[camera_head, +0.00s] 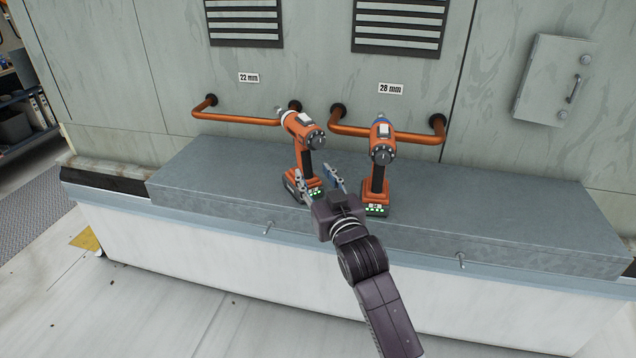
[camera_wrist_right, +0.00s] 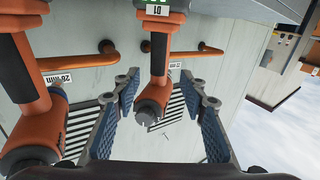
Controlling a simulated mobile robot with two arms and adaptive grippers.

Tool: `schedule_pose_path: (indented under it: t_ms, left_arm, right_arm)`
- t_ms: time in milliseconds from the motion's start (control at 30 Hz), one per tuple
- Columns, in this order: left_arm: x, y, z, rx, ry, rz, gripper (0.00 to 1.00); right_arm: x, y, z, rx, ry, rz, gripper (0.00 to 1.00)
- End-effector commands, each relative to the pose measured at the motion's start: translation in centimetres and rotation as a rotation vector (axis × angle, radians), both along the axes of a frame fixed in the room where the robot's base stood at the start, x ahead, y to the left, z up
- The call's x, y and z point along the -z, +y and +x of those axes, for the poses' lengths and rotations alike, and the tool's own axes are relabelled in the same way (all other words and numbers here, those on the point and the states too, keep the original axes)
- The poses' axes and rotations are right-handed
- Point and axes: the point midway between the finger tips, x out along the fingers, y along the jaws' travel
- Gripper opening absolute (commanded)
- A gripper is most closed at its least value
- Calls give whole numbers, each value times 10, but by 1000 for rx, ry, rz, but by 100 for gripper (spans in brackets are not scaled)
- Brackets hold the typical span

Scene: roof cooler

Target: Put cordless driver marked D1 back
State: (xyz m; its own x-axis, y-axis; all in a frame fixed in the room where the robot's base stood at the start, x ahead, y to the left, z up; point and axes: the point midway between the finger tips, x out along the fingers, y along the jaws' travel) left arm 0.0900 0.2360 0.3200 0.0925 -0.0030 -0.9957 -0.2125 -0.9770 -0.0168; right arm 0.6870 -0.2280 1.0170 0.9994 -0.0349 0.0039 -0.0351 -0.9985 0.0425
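Two orange-and-black cordless drivers stand upright on the grey ledge. The left one in the head view (camera_head: 302,130) stands near the 22 mm label. The D1 mark (camera_wrist_right: 158,11) shows on the base of the driver that appears upside down in the middle of the right wrist view (camera_wrist_right: 158,92); this matches the left one. The other driver (camera_head: 379,160) has a blue collar, and it fills the left of the wrist view (camera_wrist_right: 35,125). My right gripper (camera_head: 318,178) is open and empty in front of the D1 driver, which shows between its fingers (camera_wrist_right: 158,100). My left gripper is not in view.
The ledge (camera_head: 500,210) is bare to the right and left of the drivers. Orange rails (camera_head: 240,118) run along the wall behind, under a 22 mm label (camera_head: 249,78) and a 28 mm label (camera_head: 390,88). A grey box (camera_head: 556,80) is on the wall at right.

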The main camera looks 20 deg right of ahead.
Motion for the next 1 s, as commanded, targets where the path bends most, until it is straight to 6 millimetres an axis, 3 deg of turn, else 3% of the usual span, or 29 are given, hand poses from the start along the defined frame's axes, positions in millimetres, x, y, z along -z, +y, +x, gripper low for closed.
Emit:
schedule_pose_path:
  t_ms: [200,467,567,667,767,867,1000]
  left_arm:
    - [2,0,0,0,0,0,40]
    - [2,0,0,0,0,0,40]
    - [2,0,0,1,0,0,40]
    - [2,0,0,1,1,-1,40]
    - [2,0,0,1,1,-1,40]
    - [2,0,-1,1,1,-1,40]
    - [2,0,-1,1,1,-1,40]
  right_arm:
    - [1,1,-20,0,1,-1,39]
    - [0,1,-22,0,0,0,39]
    - [12,4,-24,-8,16,-3,39]
    - [56,18,-33,-42,70,-12,39]
    - [133,38,-53,-95,171,-21,39]
    - [230,51,-80,-131,314,-29,39]
    - [364,52,-130,-147,541,-41,39]
